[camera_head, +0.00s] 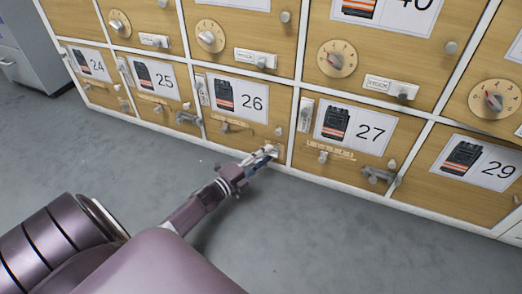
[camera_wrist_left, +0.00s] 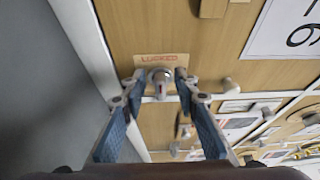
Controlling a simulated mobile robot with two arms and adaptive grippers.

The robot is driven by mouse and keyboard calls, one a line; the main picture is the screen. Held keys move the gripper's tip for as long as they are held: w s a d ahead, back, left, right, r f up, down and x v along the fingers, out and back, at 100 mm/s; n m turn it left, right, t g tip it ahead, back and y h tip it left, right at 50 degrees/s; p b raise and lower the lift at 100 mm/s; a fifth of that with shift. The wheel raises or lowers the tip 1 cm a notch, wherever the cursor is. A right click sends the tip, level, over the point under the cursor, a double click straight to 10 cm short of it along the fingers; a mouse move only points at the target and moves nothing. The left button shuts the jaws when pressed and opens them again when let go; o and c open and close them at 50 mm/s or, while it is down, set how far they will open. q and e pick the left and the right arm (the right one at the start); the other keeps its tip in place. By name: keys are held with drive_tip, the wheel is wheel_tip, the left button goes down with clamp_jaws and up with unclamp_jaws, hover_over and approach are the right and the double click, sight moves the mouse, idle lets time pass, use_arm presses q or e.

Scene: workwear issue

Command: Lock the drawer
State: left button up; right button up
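Drawer 26 (camera_head: 212,112) is a wooden front in the bottom row, flush with its neighbours. My left gripper (camera_head: 268,152) is at its lower right corner and hides the fitting there. In the left wrist view the gripper (camera_wrist_left: 156,85) is open, its two blue-padded fingers on either side of a small silver lock knob (camera_wrist_left: 161,80) with a red mark. Whether the fingers touch the knob I cannot tell. A label reading "LOCKED" (camera_wrist_left: 160,58) is just above the knob in that view. My right gripper is not in view.
Round dials, such as one on the upper row (camera_head: 337,58), sit above. The grey floor (camera_head: 330,240) in front is clear.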

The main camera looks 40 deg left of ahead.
use_arm(q)
drive_tip(key=s, duration=0.3)
drive_tip(key=s+a, duration=0.1)
drive_tip(key=s, duration=0.6)
drive_tip(key=shift+s+a+f, duration=0.1)
drive_tip(key=shift+s+a, duration=0.25)
drive_tip(key=shift+s, duration=0.05)
drive_tip(key=shift+s+a, duration=0.1)
drive_tip(key=shift+s, duration=0.4)
